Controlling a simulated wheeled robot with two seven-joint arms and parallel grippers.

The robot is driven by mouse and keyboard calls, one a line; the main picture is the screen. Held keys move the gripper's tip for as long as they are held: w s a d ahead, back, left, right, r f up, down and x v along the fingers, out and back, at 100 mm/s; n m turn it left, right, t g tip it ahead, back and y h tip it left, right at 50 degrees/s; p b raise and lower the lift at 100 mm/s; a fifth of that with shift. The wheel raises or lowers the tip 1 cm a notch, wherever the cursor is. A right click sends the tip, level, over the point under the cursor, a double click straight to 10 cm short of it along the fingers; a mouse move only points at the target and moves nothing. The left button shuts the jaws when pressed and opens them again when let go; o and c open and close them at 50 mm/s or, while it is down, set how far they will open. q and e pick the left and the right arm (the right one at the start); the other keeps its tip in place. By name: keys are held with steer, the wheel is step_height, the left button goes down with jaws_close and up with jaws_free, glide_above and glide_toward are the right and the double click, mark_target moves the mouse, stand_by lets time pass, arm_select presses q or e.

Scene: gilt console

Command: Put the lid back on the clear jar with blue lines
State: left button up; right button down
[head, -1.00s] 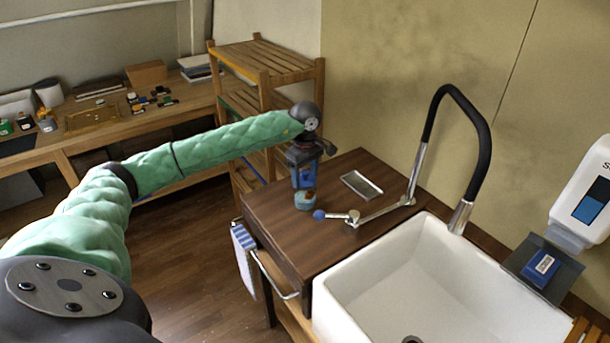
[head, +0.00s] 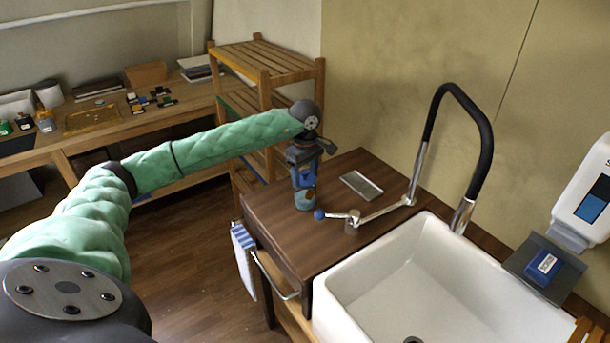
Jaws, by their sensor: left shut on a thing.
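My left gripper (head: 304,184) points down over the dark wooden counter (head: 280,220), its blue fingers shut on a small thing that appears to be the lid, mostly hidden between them. A small bluish jar (head: 304,202) with a brownish patch near its top stands upright on the counter directly below the fingertips. Its blue lines are too small to make out. The fingertips overlap the jar's top in this view, so I cannot tell whether the lid touches the rim. My right gripper is not in view.
A metal arm with a blue ball end (head: 319,214) lies close to the right of the jar. A flat grey tray (head: 361,185) is behind it. The white sink (head: 430,290) and black-hosed tap (head: 478,120) are at the right. A wooden shelf (head: 265,60) stands behind my left arm.

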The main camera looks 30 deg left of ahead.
arm_select(q)
steer(key=shift+f+b, duration=0.2)
steer(key=shift+b, duration=0.8)
stand_by(1.2)
stand_by(0.4)
steer(key=o, duration=1.3)
steer(key=shift+r, duration=0.15)
steer(key=shift+r+p, duration=0.6)
steer(key=shift+r, duration=2.8)
jaws_close()
